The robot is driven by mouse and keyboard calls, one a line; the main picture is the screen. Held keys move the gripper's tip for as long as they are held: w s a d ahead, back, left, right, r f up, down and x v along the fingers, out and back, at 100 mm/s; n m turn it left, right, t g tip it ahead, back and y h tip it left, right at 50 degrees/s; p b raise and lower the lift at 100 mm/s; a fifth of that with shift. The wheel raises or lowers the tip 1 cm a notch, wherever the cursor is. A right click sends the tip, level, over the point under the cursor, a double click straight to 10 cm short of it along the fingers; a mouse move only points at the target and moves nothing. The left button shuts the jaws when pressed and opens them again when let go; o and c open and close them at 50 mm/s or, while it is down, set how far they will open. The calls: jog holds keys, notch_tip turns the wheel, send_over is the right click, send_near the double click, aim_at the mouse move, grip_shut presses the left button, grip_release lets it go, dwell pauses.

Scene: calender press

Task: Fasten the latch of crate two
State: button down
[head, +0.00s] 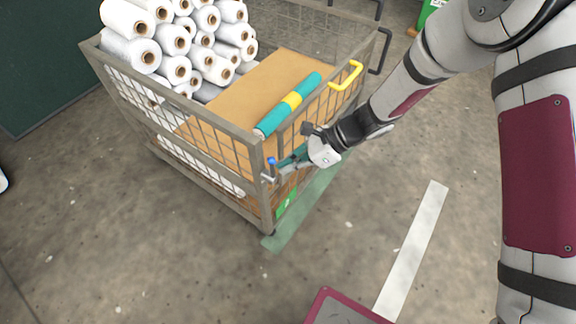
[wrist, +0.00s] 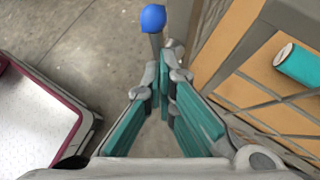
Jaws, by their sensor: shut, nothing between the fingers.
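A grey wire-sided crate (head: 184,146) stands in the middle of the head view. Its number is not readable. At its near corner is a latch with a blue knob (head: 271,161) on a short metal stem. The blue knob also shows in the wrist view (wrist: 153,18), just beyond the fingertips. My gripper (head: 277,174) is at this corner, outside the crate's right-hand side. Its teal-padded fingers (wrist: 165,80) are shut and empty, with the tips close to the latch stem. I cannot tell whether they touch it.
A yellow handle (head: 346,76) sits on the crate's right side. Open concrete floor with a white stripe (head: 412,250) lies to the right.

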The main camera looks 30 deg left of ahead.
jog(key=d+f+p+v, duration=0.1)
jog(key=p+v, duration=0.1)
jog(key=v, duration=1.1)
jog(key=shift+d+f, duration=0.3)
jog(key=s+d+r+n+t+h, duration=0.15)
jog(key=s+d+r+n, duration=0.25)
jog(key=d+r, duration=0.5)
jog(key=s+d+r+n+t+h, duration=0.1)
jog(key=s+d+r+n+h, duration=0.15)
jog(key=d+r, duration=0.6)
jog(key=s+d+r+n+t+h+p, duration=0.1)
jog(key=s+d+r+n+t+h, duration=0.2)
jog(key=s+d, duration=0.55)
jog(key=s+d+r+n+t+h, duration=0.1)
jog(key=s+d+r+n, duration=0.2)
jog(key=s+d+r, duration=0.5)
notch_tip(320, 180, up, 15)
jog(key=s+a+t+p, duration=0.1)
jog(key=s+t+p, duration=0.1)
jog(key=p, duration=1.4)
jog(key=shift+s+t, duration=0.15)
jog(key=shift+t, duration=0.4)
